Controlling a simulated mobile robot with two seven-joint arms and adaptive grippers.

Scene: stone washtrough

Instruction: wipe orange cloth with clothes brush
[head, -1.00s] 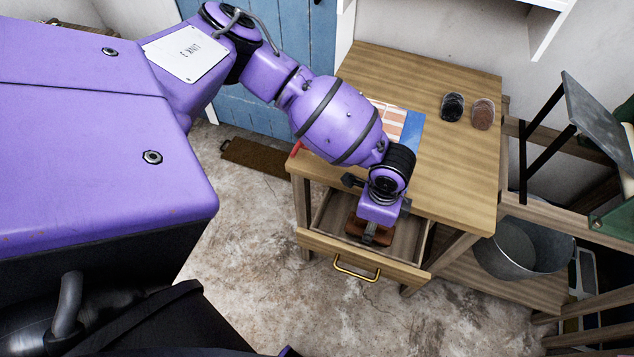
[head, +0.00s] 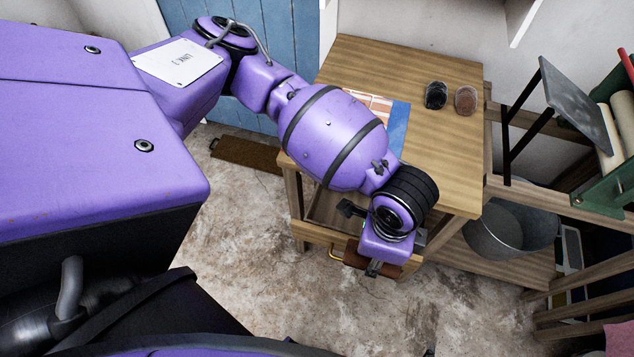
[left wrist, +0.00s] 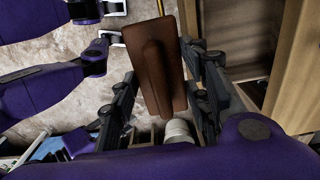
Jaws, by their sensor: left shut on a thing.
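My left gripper (head: 376,262) is shut on a brown clothes brush (head: 360,257), held over the front of the open drawer. In the left wrist view the brush (left wrist: 158,75) is a long brown block with a raised grip, between the fingers of the gripper (left wrist: 160,100). A checked orange-and-white flat piece with a blue edge (head: 372,103) lies on the table, partly behind my arm. It may be the orange cloth, but I cannot tell for sure. My right gripper is not in view.
The wooden table (head: 450,150) has an open drawer (head: 318,235) at its front. A dark round item (head: 436,95) and a brown one (head: 466,100) stand at its back. A metal bucket (head: 510,228) and a wooden rack are on the right. The tabletop's right part is clear.

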